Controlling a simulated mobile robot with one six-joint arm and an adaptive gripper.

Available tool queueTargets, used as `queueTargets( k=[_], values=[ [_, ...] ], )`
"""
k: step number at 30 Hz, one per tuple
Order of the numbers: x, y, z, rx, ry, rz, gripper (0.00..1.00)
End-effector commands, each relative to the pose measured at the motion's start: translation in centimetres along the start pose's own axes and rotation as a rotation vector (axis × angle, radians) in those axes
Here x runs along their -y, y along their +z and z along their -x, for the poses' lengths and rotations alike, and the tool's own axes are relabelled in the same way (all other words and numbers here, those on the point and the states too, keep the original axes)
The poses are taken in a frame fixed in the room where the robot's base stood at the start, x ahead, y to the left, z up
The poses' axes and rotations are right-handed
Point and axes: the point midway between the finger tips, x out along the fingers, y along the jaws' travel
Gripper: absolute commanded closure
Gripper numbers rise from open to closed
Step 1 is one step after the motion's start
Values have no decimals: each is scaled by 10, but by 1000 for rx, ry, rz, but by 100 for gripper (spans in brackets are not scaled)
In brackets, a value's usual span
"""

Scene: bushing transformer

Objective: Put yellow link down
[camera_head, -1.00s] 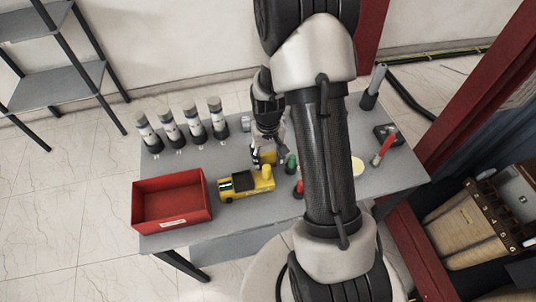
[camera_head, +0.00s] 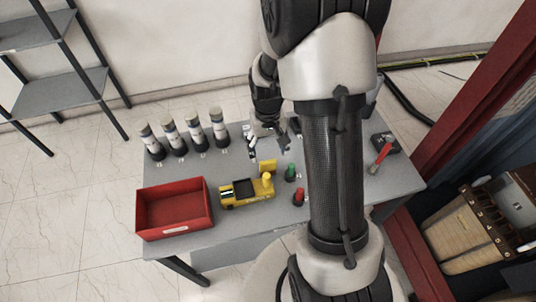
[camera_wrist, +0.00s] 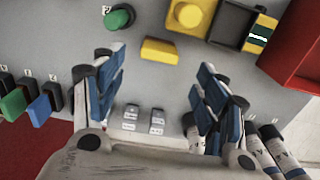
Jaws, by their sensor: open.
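The yellow link (camera_head: 267,166) lies on the grey table beside the yellow toy-truck-like unit with a black bed (camera_head: 240,191). In the wrist view the link (camera_wrist: 161,50) is a small yellow block flat on the table, beyond my fingertips and apart from them. My gripper (camera_head: 267,142) is open and empty, just behind the link in the head view. In the wrist view its two blue-padded fingers (camera_wrist: 160,75) are spread wide with nothing between the pads.
A red bin (camera_head: 174,208) stands at the table's left. Several black-and-white cylinders (camera_head: 196,133) stand at the back left. A green knob (camera_head: 290,172) and a red knob (camera_head: 299,197) are near the link. My arm hides part of the table's right side.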

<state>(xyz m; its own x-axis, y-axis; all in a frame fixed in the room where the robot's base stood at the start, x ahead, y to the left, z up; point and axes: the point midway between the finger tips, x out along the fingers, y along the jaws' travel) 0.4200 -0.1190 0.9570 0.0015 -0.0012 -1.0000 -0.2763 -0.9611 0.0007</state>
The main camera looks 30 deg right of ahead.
Motion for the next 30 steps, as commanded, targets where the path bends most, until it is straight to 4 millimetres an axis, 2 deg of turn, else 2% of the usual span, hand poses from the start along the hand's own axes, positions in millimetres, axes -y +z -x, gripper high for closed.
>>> queueTargets(
  k=[1, 3, 10, 14, 17, 21, 25, 30],
  values=[
    [0, -1, 12, -3, 0, 0, 34],
    [0, 0, 23, -2, 0, 0, 34],
    [2, 1, 46, -9, -1, 5, 34],
    [14, 11, 83, -53, -1, 34, 34],
    [28, 30, 126, -108, -3, 70, 34],
    [46, 70, 181, -187, -10, 125, 34],
    [56, 114, 217, -260, -22, 175, 34],
    [63, 167, 242, -344, -39, 232, 34]
  ],
)
